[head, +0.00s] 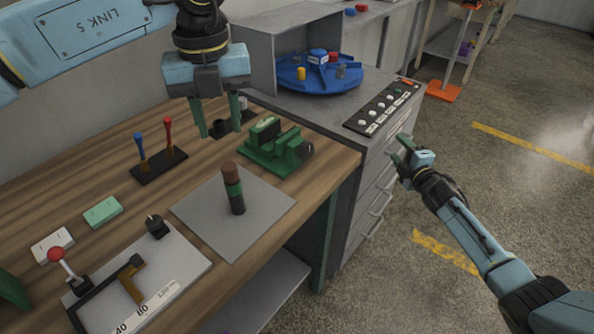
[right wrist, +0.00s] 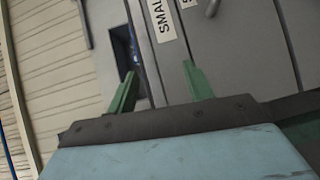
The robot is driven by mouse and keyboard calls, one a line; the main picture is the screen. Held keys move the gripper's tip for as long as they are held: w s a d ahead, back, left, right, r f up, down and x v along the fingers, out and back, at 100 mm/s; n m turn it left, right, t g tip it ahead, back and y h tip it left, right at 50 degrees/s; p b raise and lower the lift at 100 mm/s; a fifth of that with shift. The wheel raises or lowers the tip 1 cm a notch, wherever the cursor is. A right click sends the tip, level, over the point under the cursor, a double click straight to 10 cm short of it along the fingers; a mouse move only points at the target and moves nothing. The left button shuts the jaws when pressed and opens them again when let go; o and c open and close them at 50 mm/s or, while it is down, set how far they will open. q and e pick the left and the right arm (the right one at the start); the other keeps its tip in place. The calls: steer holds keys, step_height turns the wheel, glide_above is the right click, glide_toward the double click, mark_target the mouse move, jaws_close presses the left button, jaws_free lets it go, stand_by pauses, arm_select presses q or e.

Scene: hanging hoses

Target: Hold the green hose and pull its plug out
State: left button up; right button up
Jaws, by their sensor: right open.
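I cannot make out a green hose or its plug in either view. My left gripper (head: 217,122) hangs over the back of the wooden bench with its green fingers apart and pointing down. Nothing shows held between them. My right gripper (head: 402,152) is off the right side of the bench, beside the grey drawer cabinet, open and empty. In the right wrist view its green fingers (right wrist: 160,74) stand apart in front of grey drawer fronts with white labels.
An upright cylinder (head: 233,188) with a brown top stands on a grey mat (head: 262,213). A green vise (head: 275,148), a lever stand (head: 159,166) and a blue turntable (head: 318,77) stand farther back. A lever fixture (head: 137,281) lies front left.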

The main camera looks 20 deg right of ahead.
steer(key=w+a+r+n+t+y, duration=0.1)
steer(key=w+a+r+n+y, duration=0.15)
steer(key=r, duration=0.25)
steer(key=w+a+r+n+t+y, duration=0.1)
steer(key=a+r+n+y, duration=0.1)
steer(key=a+r+n, duration=0.15)
steer(key=s+a+r+n+g+y, duration=0.1)
steer(key=a+r+n+g+y, duration=0.1)
steer(key=a+r+n+y, duration=0.3)
steer(key=s+a+r+n+g+y, duration=0.1)
steer(key=a+r+n+g+y, duration=0.2)
steer(key=a+n, duration=0.45)
steer(key=n+g+y, duration=0.2)
steer(key=n+g, duration=1.1)
steer(key=n, duration=0.5)
glide_toward(236, 200)
steer(key=d, duration=0.1)
steer(key=w, duration=0.1)
steer(key=d, duration=0.1)
steer(key=shift+w+d+r+m+h, duration=0.1)
steer(key=shift+w+d+m+h, duration=0.15)
steer(key=shift+d, duration=0.1)
steer(key=shift+a, duration=0.3)
steer(key=x, duration=1.2)
steer(key=shift+s+a+f, duration=0.15)
steer(key=shift+a+f, duration=0.05)
steer(key=shift+f, duration=0.15)
steer(key=shift+c, duration=0.3)
